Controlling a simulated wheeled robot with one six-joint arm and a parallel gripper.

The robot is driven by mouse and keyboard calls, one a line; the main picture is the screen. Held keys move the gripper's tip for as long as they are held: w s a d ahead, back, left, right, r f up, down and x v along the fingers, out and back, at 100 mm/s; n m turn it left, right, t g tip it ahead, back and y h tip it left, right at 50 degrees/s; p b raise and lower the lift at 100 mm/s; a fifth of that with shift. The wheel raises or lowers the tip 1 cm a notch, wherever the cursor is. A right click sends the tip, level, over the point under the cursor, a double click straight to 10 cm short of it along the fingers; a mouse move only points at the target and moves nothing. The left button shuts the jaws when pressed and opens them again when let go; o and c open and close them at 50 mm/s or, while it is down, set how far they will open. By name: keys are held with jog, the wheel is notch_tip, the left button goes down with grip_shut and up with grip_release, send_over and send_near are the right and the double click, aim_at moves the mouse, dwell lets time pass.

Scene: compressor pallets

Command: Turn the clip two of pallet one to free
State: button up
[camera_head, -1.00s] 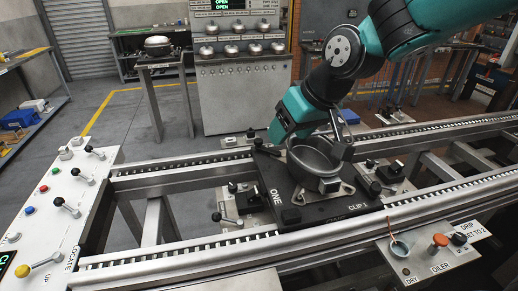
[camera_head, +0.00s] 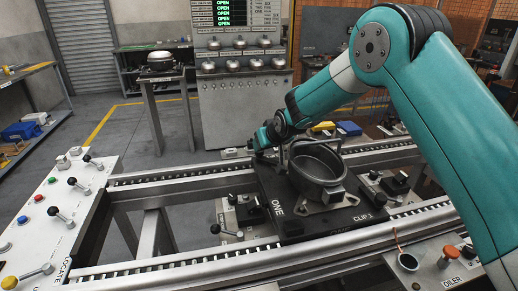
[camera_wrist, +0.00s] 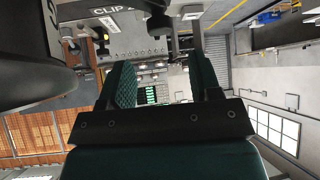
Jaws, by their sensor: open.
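Pallet one (camera_head: 292,226) is a dark plate on the rails, marked ONE and CLIP 1 on its near side. A grey metal housing (camera_head: 318,172) sits on it. My gripper (camera_head: 259,142) is at the pallet's far left corner, small and partly hidden in the head view. In the wrist view my gripper (camera_wrist: 163,68) is open, with its two green-padded fingers apart and nothing between them. A label, CLIP 2 (camera_wrist: 112,10), shows at the top, with a dark clip (camera_wrist: 159,22) beside it, ahead of the fingers. I cannot tell the clip's turn position.
The conveyor rails (camera_head: 180,261) run beneath the pallet. A control panel (camera_head: 55,215) with levers and buttons stands at left, and an oiler panel (camera_head: 440,265) at the near right. A grey test cabinet (camera_head: 245,100) stands behind.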

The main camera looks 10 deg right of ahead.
jog(key=p+x, duration=0.1)
jog(key=x, duration=0.7)
grip_shut()
